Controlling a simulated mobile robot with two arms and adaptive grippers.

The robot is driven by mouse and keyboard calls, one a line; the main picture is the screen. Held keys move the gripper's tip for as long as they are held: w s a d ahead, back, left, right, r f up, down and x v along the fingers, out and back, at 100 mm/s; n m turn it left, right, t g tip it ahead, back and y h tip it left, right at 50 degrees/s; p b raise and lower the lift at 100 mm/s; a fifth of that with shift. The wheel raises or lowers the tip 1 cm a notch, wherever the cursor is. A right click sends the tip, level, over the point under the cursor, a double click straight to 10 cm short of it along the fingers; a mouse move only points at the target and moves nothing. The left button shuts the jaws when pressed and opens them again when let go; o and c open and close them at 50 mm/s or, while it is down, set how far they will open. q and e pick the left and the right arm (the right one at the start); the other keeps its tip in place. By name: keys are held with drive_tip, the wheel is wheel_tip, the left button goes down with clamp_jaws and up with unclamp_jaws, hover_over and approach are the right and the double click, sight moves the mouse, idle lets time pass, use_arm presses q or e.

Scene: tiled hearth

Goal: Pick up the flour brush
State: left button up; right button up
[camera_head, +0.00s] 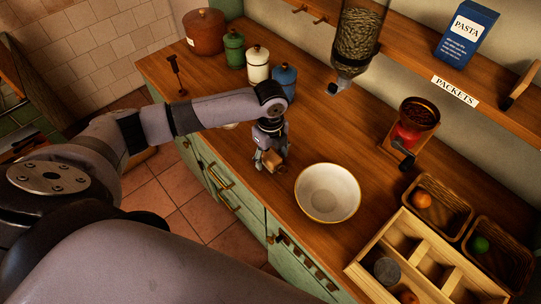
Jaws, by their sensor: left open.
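My left gripper (272,163) is low over the wooden counter, left of the white bowl, with its fingers apart. A small light-brown wooden piece (273,158) shows between and just behind the fingers. It may be the flour brush, but the gripper hides much of it and I see no bristles clearly. I cannot tell whether the fingers touch it. My right gripper is not in view.
A white bowl (328,193) stands just right of the gripper. Canisters (258,64) line the back, and a hanging dispenser (357,45) is above. A coffee grinder (411,128), baskets (437,205) and a divided wooden box (415,262) fill the right.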

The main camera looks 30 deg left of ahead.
sight(271, 155)
use_arm(q)
drive_tip(key=shift+f, duration=0.25)
drive_tip(key=c, duration=1.3)
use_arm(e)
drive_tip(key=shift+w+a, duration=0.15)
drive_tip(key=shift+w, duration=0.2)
use_arm(q)
wheel_tip(271, 155, up, 20)
drive_tip(key=b, duration=0.2)
drive_tip(key=shift+b, duration=0.35)
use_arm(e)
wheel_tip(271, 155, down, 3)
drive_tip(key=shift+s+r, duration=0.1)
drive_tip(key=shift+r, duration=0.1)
use_arm(q)
drive_tip(key=o, duration=0.7)
drive_tip(key=c, duration=0.5)
